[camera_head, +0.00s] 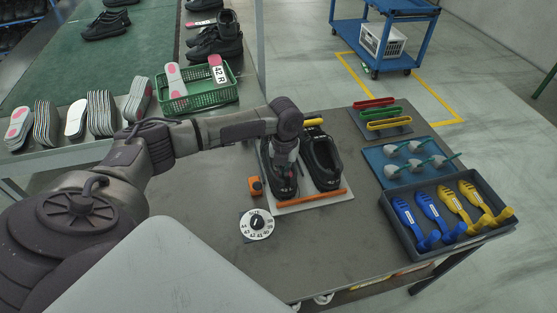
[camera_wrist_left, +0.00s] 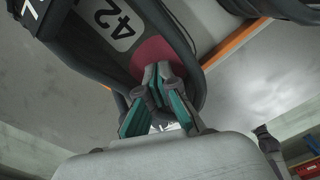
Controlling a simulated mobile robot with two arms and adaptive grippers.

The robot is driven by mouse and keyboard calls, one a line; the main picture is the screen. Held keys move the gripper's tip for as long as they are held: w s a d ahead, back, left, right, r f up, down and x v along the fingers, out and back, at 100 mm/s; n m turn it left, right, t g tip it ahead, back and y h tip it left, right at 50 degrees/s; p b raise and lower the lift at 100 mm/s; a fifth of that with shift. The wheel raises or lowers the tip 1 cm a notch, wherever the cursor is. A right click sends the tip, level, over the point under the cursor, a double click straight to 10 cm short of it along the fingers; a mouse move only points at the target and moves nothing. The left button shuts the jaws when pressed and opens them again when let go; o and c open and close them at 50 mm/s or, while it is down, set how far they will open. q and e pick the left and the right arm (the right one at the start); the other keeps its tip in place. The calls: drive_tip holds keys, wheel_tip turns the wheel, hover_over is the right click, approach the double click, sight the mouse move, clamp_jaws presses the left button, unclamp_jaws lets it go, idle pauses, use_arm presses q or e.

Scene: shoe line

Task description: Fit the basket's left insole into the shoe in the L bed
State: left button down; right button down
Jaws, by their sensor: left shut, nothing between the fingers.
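Two black shoes stand side by side on a pale board on the table. The left shoe (camera_head: 284,187) is under my left gripper (camera_head: 286,165); the right shoe (camera_head: 322,163) is free. In the left wrist view an insole (camera_wrist_left: 112,20) lies inside the shoe (camera_wrist_left: 190,42), with a white "42" label and a dark pink heel patch. My left gripper (camera_wrist_left: 160,85) is shut and empty, its fingertips over or against the pink heel patch; I cannot tell if they touch. The green basket (camera_head: 205,96) holds an insole labelled "42 R" (camera_head: 219,74) and a pale pink-marked insole (camera_head: 174,80).
An orange bar (camera_head: 310,199) crosses the board's near edge. A size dial (camera_head: 257,224) and small orange block (camera_head: 256,186) are close by. At right are a tray (camera_head: 444,241) of blue and yellow shoe trees and a blue mat (camera_head: 378,160). The table's near middle is clear.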

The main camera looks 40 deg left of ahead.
use_arm(q)
drive_tip(key=shift+w+a+f+b, duration=0.15)
drive_tip(key=shift+f+b, duration=0.65)
drive_tip(key=shift+f, duration=0.5)
wheel_tip(320, 180, up, 11)
drive_tip(key=p, duration=1)
drive_tip(key=shift+p, duration=0.3)
idle(0.3)
